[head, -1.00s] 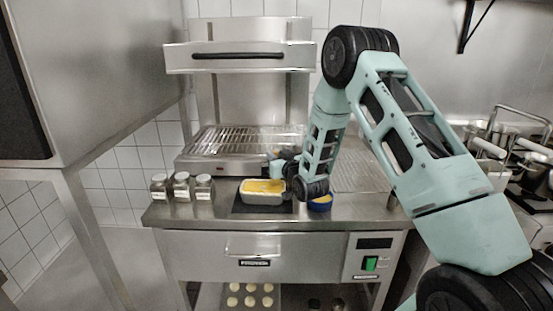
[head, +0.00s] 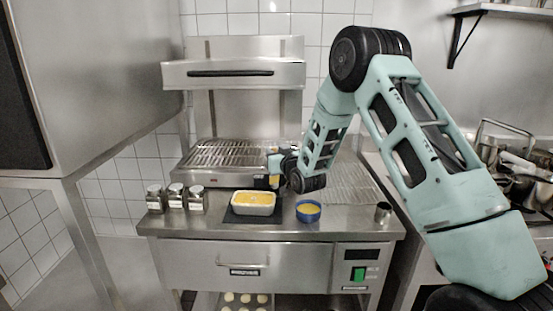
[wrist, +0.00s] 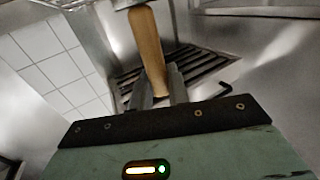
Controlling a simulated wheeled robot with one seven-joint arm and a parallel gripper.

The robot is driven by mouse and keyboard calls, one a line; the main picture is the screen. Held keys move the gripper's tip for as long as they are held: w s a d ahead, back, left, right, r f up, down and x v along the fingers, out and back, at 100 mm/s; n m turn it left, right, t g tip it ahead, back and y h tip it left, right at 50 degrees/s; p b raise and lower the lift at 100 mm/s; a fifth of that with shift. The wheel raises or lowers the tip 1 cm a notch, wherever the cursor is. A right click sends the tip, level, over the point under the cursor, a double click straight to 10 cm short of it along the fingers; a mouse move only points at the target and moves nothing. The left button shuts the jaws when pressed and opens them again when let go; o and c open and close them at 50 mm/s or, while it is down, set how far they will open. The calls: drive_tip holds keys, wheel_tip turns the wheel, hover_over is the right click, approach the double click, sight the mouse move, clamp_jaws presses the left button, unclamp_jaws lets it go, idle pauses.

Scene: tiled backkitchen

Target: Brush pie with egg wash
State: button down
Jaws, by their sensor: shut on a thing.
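The pie (head: 254,198) has a yellow top in a white rectangular dish and sits on a dark mat (head: 238,219) on the steel counter. A blue bowl (head: 308,213) with yellow liquid stands to its right. My gripper (head: 275,175) is above and behind the pie's right end. In the wrist view my gripper (wrist: 158,92) is shut on the brush's wooden handle (wrist: 146,42). A small tan-yellow part of the brush (head: 274,181) shows below the gripper in the head view. The bristles cannot be made out.
Several lidded jars (head: 176,198) stand left of the pie. A steel grill (head: 225,155) rises behind it, and a small metal cup (head: 383,212) stands far right. The counter between bowl and cup is clear. A tray of pale rounds (head: 245,300) lies below.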

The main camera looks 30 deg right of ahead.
drive_tip(key=shift+r, duration=1)
